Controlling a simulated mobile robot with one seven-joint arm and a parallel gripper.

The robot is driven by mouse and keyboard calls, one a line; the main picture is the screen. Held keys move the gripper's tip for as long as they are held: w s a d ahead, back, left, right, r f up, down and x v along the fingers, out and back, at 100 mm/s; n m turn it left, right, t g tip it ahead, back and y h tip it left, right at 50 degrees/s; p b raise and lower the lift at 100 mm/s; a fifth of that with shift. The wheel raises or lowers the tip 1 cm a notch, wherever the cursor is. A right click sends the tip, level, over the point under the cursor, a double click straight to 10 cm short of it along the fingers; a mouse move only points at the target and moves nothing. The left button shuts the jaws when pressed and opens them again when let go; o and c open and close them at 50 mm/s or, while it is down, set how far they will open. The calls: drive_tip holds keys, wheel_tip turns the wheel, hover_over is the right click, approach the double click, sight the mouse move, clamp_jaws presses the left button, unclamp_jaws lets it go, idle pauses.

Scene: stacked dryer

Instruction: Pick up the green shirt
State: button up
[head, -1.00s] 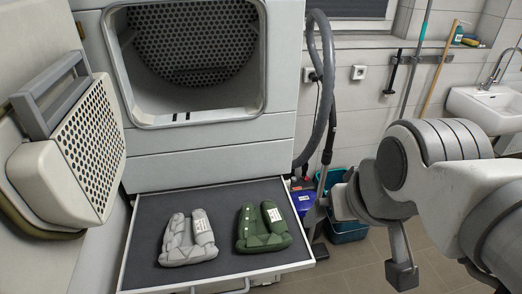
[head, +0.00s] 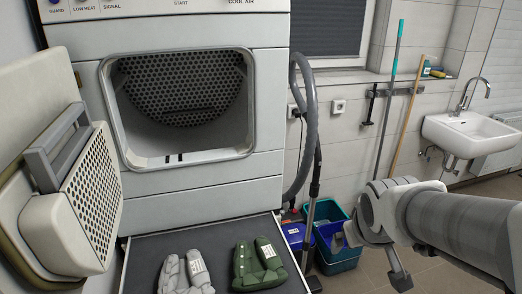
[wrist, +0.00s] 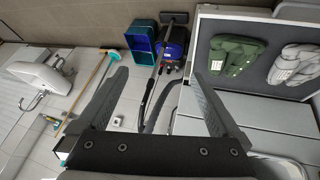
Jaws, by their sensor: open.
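The green shirt (head: 258,266) lies folded, with a white label, on the dark liner of the pulled-out drawer (head: 150,246) under the dryer. It sits to the right of a folded grey shirt (head: 185,273). In the wrist view the green shirt (wrist: 236,55) shows at the upper right, left of the grey shirt (wrist: 295,62). My gripper (wrist: 160,88) is open, with both fingers wide apart and nothing between them. It is apart from the shirt, off to one side.
The dryer's open drum (head: 185,100) is above the drawer, and its open door (head: 85,205) stands at the left. Teal buckets (head: 338,250), a blue container (head: 297,236) and a vacuum hose (head: 309,120) are right of the drawer. A sink (head: 470,132) is farther right.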

drive_tip(key=w+d+f+n+p, duration=0.1)
drive_tip(key=w+d+f+p, duration=0.1)
drive_tip(key=w+f, duration=0.25)
drive_tip(key=t+y+p, duration=0.4)
drive_tip(key=t+y, duration=0.1)
drive_tip(key=y, duration=0.3)
approach(274, 257)
drive_tip(key=w+b, duration=0.1)
drive_tip(key=b, duration=0.6)
drive_tip(key=shift+a+f+n, duration=0.3)
drive_tip(key=shift+a+f, duration=0.05)
drive_tip(key=shift+f, duration=0.05)
drive_tip(key=b+x, duration=0.2)
drive_tip(key=b, duration=0.4)
drive_tip(key=shift+w+a+f, duration=0.1)
drive_tip(key=shift+w+a, duration=0.1)
drive_tip(key=shift+w, duration=0.1)
drive_tip(key=shift+x, duration=3.75)
drive_tip(key=shift+c, duration=0.2)
